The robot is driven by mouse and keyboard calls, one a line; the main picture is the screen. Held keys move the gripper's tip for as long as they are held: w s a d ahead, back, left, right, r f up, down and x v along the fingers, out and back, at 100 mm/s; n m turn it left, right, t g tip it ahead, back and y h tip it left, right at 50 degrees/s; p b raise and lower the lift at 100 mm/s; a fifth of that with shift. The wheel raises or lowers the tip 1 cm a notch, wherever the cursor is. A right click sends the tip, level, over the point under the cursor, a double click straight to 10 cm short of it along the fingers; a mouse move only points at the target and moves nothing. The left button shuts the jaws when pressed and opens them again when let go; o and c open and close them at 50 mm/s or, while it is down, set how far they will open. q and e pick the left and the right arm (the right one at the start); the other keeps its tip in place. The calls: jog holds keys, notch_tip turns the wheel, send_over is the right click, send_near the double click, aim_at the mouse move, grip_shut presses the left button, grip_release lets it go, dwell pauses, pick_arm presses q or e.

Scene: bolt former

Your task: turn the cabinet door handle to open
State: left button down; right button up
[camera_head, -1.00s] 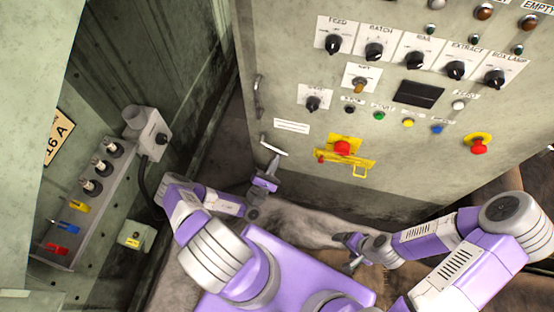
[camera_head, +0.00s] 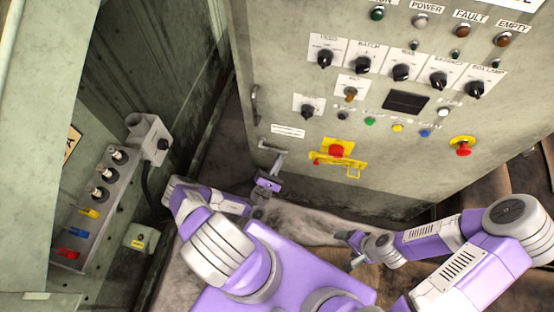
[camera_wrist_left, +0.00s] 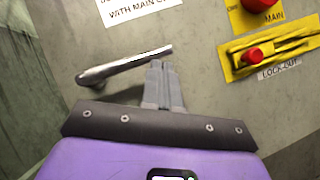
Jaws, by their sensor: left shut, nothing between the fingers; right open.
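The cabinet (camera_head: 400,175) stands ahead of me with its door closed. Its metal lever handle (camera_head: 266,146) is at the door's lower left, below a white label; it also shows in the left wrist view (camera_wrist_left: 120,68), sloping slightly up to the right. My left gripper (camera_head: 280,158) is shut and empty at the handle's free end. In the left wrist view its fingertips (camera_wrist_left: 158,66) are just below and beside that end; I cannot tell if they touch it. My right gripper (camera_head: 355,256) is open and empty, low and away from the cabinet.
A yellow lock-out bracket with a red knob (camera_head: 337,152) is right of the handle. Knobs and buttons fill the panel above. A vertical grip (camera_head: 255,104) is on the door's left edge. A switch box (camera_head: 148,138) is on the left wall.

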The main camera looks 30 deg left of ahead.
pick_arm(q)
jog(key=shift+r, duration=0.1)
dwell(0.5)
jog(key=s+d+f+b, duration=0.2)
jog(key=s+d+f, duration=0.1)
jog(key=s+f, duration=0.5)
jog(key=shift+s+f, duration=0.3)
jog(key=shift+f, duration=0.45)
